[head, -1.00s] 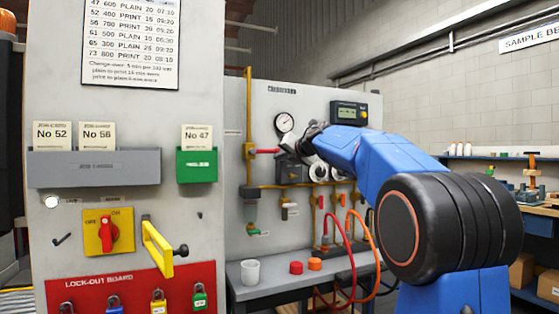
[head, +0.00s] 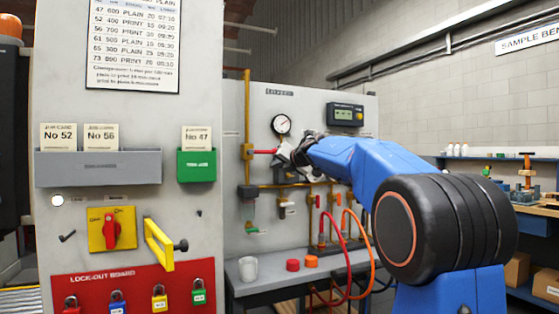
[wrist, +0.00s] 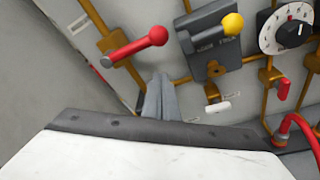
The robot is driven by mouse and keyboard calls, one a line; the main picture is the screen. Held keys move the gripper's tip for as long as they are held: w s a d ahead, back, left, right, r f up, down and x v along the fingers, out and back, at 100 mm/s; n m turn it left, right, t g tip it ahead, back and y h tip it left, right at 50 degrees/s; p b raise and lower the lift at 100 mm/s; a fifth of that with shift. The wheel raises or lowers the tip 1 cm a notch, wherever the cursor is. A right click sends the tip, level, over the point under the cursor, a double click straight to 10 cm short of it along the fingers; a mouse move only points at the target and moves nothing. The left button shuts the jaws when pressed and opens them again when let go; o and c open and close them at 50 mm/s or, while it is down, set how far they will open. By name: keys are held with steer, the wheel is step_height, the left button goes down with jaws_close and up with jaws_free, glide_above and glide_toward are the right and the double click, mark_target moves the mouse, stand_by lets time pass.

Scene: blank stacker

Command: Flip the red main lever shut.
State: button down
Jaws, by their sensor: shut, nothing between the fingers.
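The red main lever (head: 265,152) sticks out sideways to the right from the vertical yellow pipe (head: 247,110) on the grey panel. In the wrist view the lever (wrist: 138,47) is a red rod with a round knob, pointing to the upper right, across the pipe. My gripper (wrist: 160,84) is shut and empty; its grey fingertips are just below the lever's knob, and I cannot tell whether they touch it. In the head view my gripper (head: 284,154) is at the right end of the lever, partly hiding the fittings behind it.
A yellow-knobbed lever (wrist: 232,24) on a dark block and a dial (wrist: 288,30) are to the right of the red lever. A gauge (head: 281,124) is above. Red and orange hoses (head: 333,245) hang below. A white cup (head: 248,268) stands on the bench.

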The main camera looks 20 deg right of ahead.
steer(key=a+v, duration=0.1)
steer(key=v, duration=0.9)
steer(key=shift+d, duration=0.15)
steer(key=s+a+m+t+h, duration=0.1)
steer(key=s+m+t+h, duration=0.25)
steer(key=s+m, duration=0.6)
steer(key=s+d+f+m+g+h, duration=0.2)
steer(key=s+f+m+g+h, duration=0.25)
steer(key=s+f+m, duration=0.55)
steer(key=s+a+f+m+g+y, duration=0.2)
steer(key=s+a+f+m+g, duration=0.1)
steer(key=s+f, duration=0.6)
steer(key=s+a+f+m+g+y, duration=0.2)
steer(key=s+a+f, duration=0.4)
steer(key=f, duration=0.9)
steer(key=s+a+f+m+g+y, duration=0.1)
steer(key=s+a+f+m+g, duration=0.3)
steer(key=s+f, duration=0.8)
steer(key=shift+s+a+m+g+y, duration=0.2)
steer(key=shift+s+m+g+y, duration=0.15)
steer(key=shift+m, duration=0.8)
